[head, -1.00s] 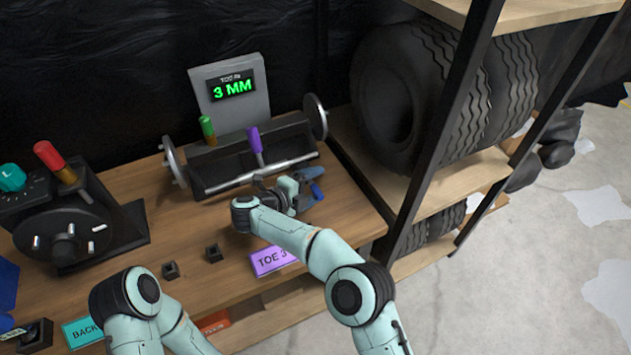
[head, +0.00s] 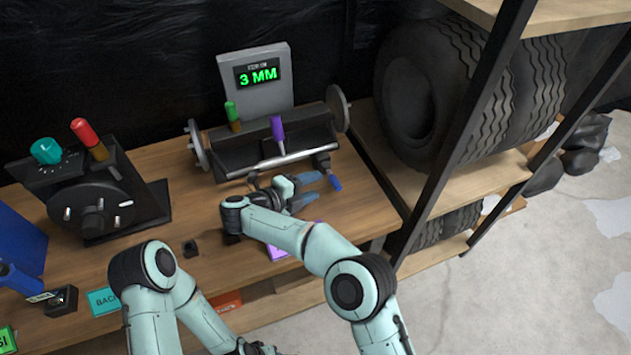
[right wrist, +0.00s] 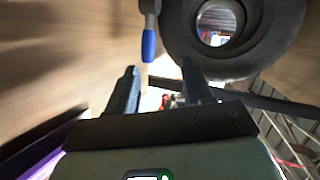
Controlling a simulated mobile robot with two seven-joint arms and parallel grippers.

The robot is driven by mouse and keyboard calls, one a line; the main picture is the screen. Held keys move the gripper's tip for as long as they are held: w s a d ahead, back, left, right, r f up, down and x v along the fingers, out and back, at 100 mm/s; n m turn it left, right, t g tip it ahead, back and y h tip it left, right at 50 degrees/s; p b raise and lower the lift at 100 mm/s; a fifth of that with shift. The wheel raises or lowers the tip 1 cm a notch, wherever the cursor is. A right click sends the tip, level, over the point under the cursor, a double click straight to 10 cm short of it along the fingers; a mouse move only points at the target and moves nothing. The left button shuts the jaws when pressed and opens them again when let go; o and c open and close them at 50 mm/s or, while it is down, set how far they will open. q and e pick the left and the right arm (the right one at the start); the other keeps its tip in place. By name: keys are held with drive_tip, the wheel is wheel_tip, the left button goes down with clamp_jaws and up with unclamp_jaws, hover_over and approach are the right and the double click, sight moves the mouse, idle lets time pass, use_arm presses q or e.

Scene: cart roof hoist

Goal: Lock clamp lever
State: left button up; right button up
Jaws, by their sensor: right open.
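The clamp lever, with a blue handle (head: 335,184) on a grey arm, hangs at the front right end of the black toe fixture (head: 235,155). In the right wrist view the blue handle (right wrist: 148,46) points down, beyond the fingertips and between them in the picture. My right gripper (head: 318,182) is just left of the handle, apart from it as far as I can tell. In the right wrist view its two fingers (right wrist: 160,72) are spread with nothing between them. My left arm shows at the bottom, but its gripper is out of view.
A display reading 3 MM (head: 258,76) stands behind the fixture. Green (head: 232,112) and purple (head: 278,130) handles rise from it. A black station with a red handle (head: 84,132) is at left. A shelf with tyres (head: 440,90) borders the bench at right.

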drive_tip(key=f+v, duration=0.1)
drive_tip(key=v, duration=0.5)
drive_tip(key=shift+s+p, duration=0.45)
idle(0.4)
idle(0.4)
